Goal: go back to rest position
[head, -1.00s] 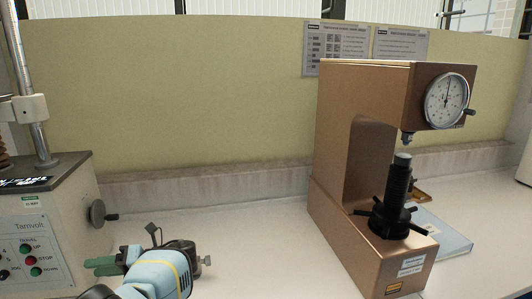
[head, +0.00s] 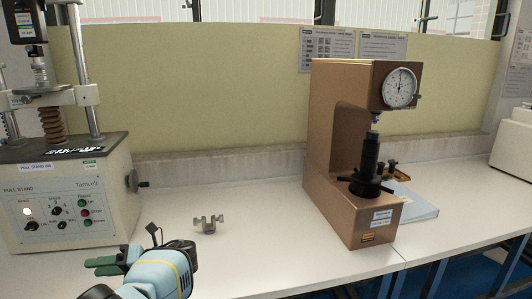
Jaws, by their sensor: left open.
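My left gripper (head: 92,266) shows at the lower left of the head view, with its green fingers pointing left. It is open, and I see nothing between the fingers. It is in front of the pull stand (head: 60,205) and to the left of a small metal clamp (head: 208,225), apart from the clamp in the picture. The brown hardness tester (head: 335,190) with a round dial (head: 400,87) stands upright to the right, well clear of the gripper. My right gripper is not in view.
The white bench top (head: 265,225) is clear between the clamp and the tester. A book (head: 418,205) lies beside the tester's base. A pale machine (head: 515,145) stands at the far right. A yellowish panel (head: 220,80) closes off the back.

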